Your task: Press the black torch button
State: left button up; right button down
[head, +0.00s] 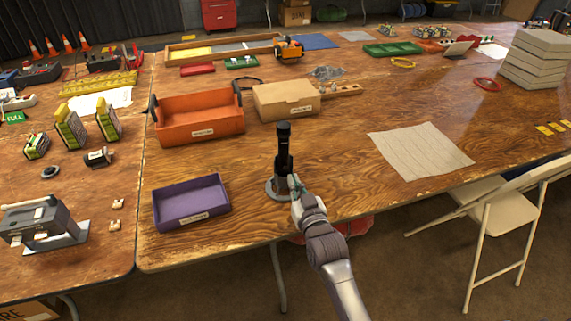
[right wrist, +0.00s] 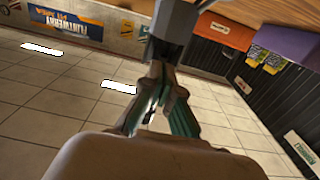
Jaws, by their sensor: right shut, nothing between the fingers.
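The black torch (head: 283,148) stands upright in a round grey base (head: 273,190) near the front edge of the wooden table. My right gripper (head: 292,181) is shut and empty, with its tips at the lower right side of the torch, close to it or touching; I cannot tell which. In the right wrist view the shut fingers (right wrist: 160,68) point up at a dark grey upright part (right wrist: 174,22), which seems to be the torch or its holder. The torch button cannot be made out. My left gripper is not in view.
A purple tray (head: 190,203) lies left of the torch. An orange bin (head: 200,117) and a cardboard box (head: 287,99) stand behind it. A grey mat (head: 420,150) lies to the right. The table between torch and mat is clear. A folding chair (head: 500,215) stands at the front right.

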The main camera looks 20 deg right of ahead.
jog(key=shift+s+p, duration=0.85)
jog(key=shift+s, duration=1)
